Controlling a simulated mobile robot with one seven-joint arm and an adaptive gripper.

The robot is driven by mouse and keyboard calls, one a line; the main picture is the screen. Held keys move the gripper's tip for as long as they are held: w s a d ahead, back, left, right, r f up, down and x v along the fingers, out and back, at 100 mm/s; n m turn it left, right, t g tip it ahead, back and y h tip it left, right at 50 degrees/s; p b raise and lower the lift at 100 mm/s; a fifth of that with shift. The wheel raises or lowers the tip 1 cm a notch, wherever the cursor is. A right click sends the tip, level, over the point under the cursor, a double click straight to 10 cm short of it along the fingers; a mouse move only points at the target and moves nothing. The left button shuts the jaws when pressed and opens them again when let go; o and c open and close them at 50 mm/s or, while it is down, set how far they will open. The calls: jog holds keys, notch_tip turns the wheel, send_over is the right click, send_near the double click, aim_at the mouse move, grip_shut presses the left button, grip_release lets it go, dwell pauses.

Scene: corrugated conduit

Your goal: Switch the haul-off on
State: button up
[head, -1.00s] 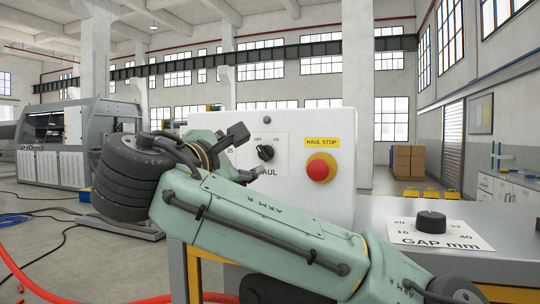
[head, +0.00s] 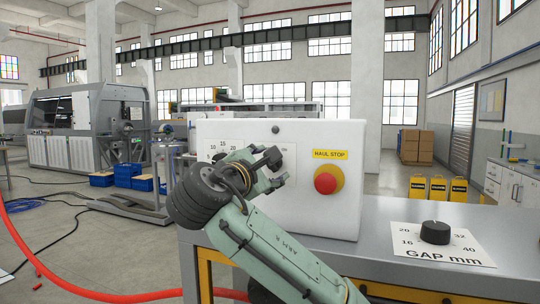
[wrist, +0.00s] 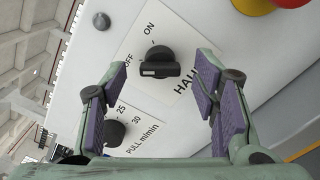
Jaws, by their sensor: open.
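The haul switch is a black knob (wrist: 160,60) on a white label with ON and OFF, in the wrist view. Its white mark is at the end nearest OFF. My gripper (wrist: 158,78) is open, with one purple-padded finger on each side of the knob in the picture; I see no contact. In the head view my gripper (head: 279,169) is in front of the white control box (head: 345,215) and hides the knob. The red haul stop button (head: 326,182) on its yellow base is just right of my gripper.
A pull speed knob (wrist: 115,132) lies below the haul switch, close to the left finger. A gap knob (head: 435,232) stands on the grey bench top (head: 375,220) at the right. A red hose (head: 95,285) runs along the floor at the left.

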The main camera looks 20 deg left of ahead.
jog(key=shift+w, duration=0.95)
jog(key=c, duration=1.2)
